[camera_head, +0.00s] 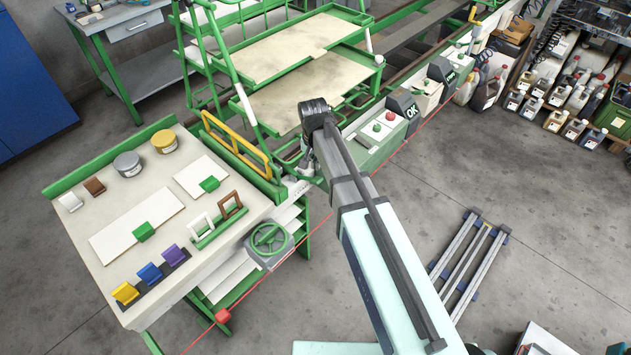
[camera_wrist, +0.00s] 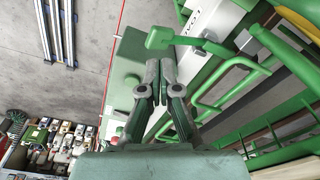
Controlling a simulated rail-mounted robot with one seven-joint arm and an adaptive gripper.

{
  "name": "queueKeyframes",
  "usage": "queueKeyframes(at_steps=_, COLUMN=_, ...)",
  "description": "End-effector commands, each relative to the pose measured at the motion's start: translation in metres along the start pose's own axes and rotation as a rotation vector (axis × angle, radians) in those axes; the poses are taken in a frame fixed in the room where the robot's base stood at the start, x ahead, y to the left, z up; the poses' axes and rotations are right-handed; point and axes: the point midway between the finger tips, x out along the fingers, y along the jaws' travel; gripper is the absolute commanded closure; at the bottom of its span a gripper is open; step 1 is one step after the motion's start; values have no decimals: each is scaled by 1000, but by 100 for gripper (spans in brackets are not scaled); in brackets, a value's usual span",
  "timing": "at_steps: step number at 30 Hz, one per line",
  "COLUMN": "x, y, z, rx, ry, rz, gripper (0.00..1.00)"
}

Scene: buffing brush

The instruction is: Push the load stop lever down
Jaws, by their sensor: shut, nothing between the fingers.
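The load stop lever, a green handle with a flat square end (camera_wrist: 160,38), shows in the wrist view beside a white panel marked LOAD (camera_wrist: 213,40). Its bar runs right from the square end past the panel. My gripper (camera_wrist: 161,62) is shut and empty, its fingertips just below the square end in the picture. I cannot tell whether they touch it. In the head view my arm covers most of this area, and I cannot make out the lever clearly there.
A worktable (camera_head: 110,215) with blocks and tins stands left in the head view, with a green handwheel (camera_head: 269,238) near its corner. A green control box (camera_head: 383,127) with buttons and a green rack (camera_head: 290,50) stand around my arm. Open floor (camera_head: 470,160) lies right.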

Motion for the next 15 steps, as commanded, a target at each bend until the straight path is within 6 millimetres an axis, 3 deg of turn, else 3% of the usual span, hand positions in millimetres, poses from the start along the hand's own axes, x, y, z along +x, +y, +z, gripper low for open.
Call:
queueKeyframes(at_steps=8, x=3, y=0, z=0, rx=0, ry=-1, rz=0, gripper=100)
queueKeyframes(at_steps=15, x=20, y=0, z=0, rx=0, ry=-1, rz=0, gripper=100)
